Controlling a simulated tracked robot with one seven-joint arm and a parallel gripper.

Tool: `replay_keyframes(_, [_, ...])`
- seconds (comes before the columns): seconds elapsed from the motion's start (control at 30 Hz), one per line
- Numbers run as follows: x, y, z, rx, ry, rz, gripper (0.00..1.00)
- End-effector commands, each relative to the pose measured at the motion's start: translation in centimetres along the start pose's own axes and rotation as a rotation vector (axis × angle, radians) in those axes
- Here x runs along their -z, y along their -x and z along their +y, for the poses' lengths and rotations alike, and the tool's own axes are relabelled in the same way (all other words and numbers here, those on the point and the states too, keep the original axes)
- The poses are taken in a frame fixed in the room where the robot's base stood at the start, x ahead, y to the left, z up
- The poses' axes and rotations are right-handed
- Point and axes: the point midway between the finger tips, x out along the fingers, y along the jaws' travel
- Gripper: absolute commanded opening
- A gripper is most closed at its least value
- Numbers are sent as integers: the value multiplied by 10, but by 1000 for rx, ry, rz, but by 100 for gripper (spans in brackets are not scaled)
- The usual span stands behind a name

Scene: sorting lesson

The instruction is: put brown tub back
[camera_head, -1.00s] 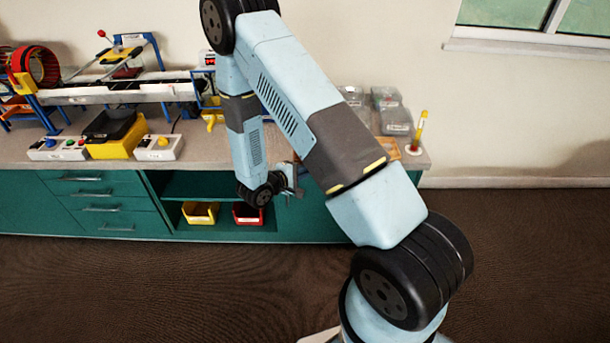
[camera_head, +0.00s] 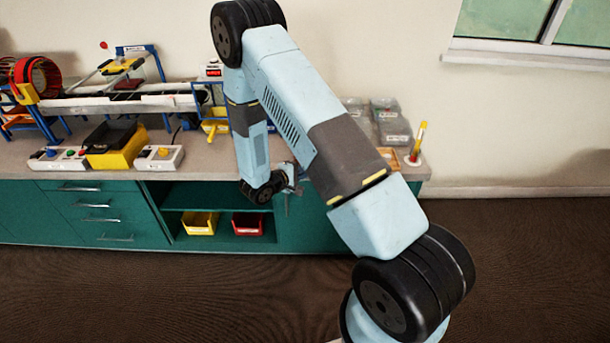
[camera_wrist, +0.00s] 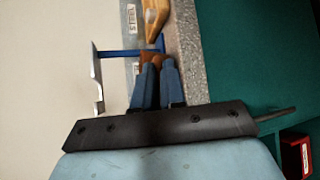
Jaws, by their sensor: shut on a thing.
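The grey bench top (camera_head: 210,160) carries a conveyor rig, control boxes and a black-and-yellow bin (camera_head: 118,150). Grey labelled bins (camera_head: 392,125) and a yellow tube (camera_head: 418,140) stand at its right end. Yellow (camera_head: 200,223) and red (camera_head: 247,225) bins sit on the shelf below.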

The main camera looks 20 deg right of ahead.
Motion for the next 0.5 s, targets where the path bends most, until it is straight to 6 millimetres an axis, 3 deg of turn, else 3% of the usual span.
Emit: replay_keyframes(0.5, [18,-20,10,0,-1,-1,0])
